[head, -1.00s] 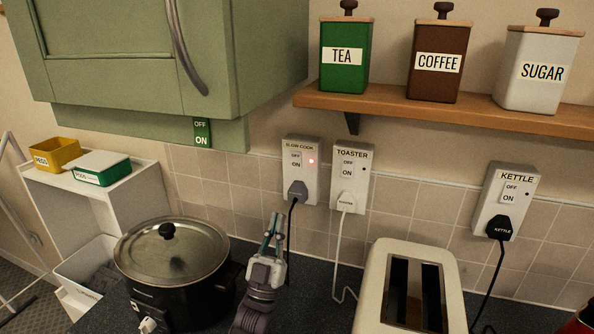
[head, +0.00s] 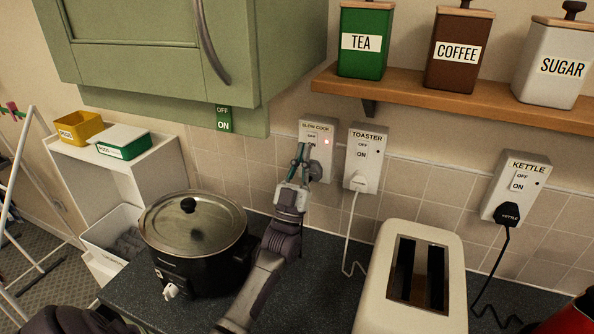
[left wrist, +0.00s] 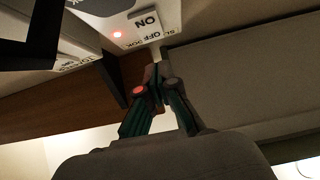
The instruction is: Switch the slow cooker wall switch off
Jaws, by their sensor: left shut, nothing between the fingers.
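The slow cooker wall switch (head: 318,132) is a white wall plate labelled SLOW COOK, with a lit red light and a dark plug low on it. In the left wrist view the switch plate (left wrist: 138,28) appears upside down, with ON, OFF and the red light showing. My left gripper (head: 302,152) is shut and empty, its tips in front of the plate near the rocker and partly covering its lower half. In the left wrist view its fingertips (left wrist: 158,76) meet close to the plate's OFF end; I cannot tell whether they touch. My right gripper is not in view.
The toaster switch (head: 365,155) is close on the right, the kettle switch (head: 516,187) farther right. The slow cooker (head: 195,240) and toaster (head: 412,275) stand on the counter. A green cabinet (head: 150,50) overhangs at upper left; a shelf (head: 410,92) with canisters is at upper right.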

